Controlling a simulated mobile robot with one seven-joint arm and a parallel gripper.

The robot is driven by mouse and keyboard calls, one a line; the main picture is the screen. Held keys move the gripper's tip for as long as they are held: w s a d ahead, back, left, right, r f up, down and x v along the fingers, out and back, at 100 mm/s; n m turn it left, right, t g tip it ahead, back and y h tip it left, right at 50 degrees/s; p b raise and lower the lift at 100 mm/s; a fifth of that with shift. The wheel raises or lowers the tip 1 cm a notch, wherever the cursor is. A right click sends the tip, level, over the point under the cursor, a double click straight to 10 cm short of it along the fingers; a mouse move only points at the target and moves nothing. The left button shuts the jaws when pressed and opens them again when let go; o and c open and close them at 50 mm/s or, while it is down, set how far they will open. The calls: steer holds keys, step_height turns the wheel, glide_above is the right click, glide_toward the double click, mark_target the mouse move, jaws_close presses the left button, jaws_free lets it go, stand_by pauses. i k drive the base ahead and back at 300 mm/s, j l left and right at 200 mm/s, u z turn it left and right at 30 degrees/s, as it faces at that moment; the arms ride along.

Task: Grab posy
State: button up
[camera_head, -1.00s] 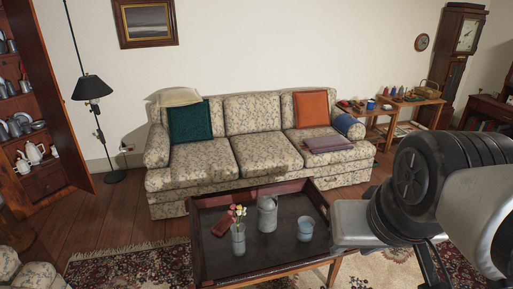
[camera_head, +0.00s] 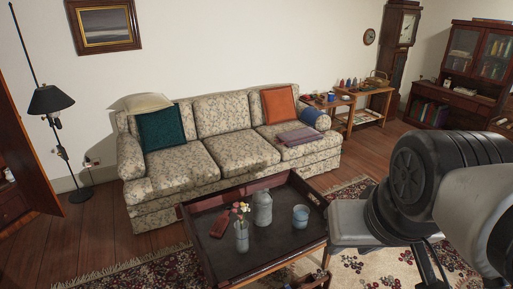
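The posy (camera_head: 240,209) is a small bunch of pink, white and yellowish flowers. It stands in a clear glass vase (camera_head: 242,238) on the dark tray-topped table (camera_head: 262,262) in front of the sofa. A grey metal jug (camera_head: 263,208) stands just right of and behind it. My arm fills the right side of the view, over the right end of the table and apart from the posy. My gripper's fingers do not show.
A blue-grey cup (camera_head: 300,216) stands right of the jug, and a reddish-brown flat object (camera_head: 222,224) lies left of the vase. A floral sofa (camera_head: 225,155) stands behind the table. A floor lamp (camera_head: 52,100) stands at left. Wooden floor is open at left.

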mark_target(245, 207)
steer(key=j+z, duration=0.2)
steer(key=j, duration=0.35)
steer(key=k+j+z, duration=0.25)
steer(key=j, duration=0.25)
steer(key=i+j+z, duration=0.2)
steer(key=j, duration=0.35)
steer(key=j+z, duration=0.25)
steer(key=j, duration=0.3)
steer(key=i+j+z, duration=0.2)
steer(key=j, duration=0.35)
steer(key=j+z, duration=0.2)
steer(key=j, duration=0.35)
steer(key=i+j+z, duration=0.15)
steer(key=j+z, duration=0.2)
steer(key=j, duration=0.7)
steer(key=j+z, duration=0.4)
steer(key=j, duration=0.65)
steer(key=i, duration=0.05)
